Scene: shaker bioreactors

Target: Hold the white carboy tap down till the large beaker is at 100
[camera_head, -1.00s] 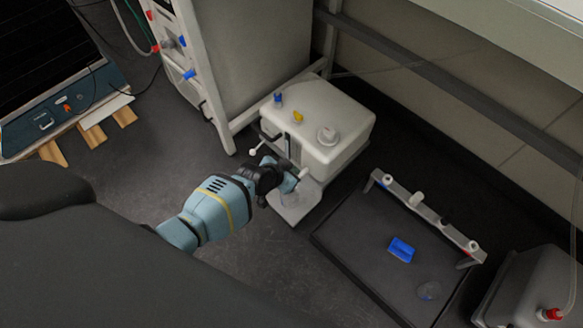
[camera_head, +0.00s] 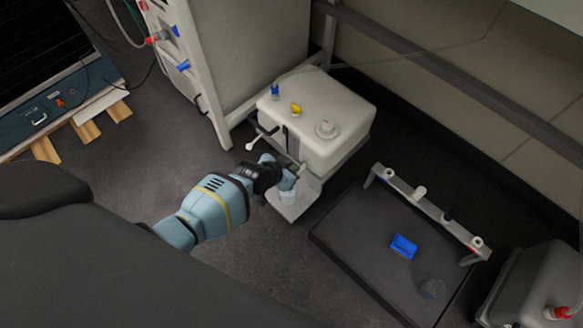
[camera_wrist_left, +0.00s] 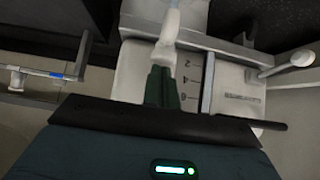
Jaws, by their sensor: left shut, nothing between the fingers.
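The white carboy (camera_head: 335,125) stands on a low stand in the head view, with a yellow cap and a blue cap on top. Its white tap (camera_wrist_left: 170,25) shows in the wrist view at the tips of my left gripper (camera_wrist_left: 162,72). The left fingers are shut with nothing between them and look to be against the tap; exact contact is hard to tell. In the head view the left gripper (camera_head: 290,180) is at the carboy's front. Just below it, a pale vessel, probably the large beaker (camera_head: 287,198), is on a light base; its level cannot be read. My right gripper is out of view.
A white-framed cabinet (camera_head: 240,60) is behind. A white-knobbed lever (camera_head: 252,146) is left of the tap.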

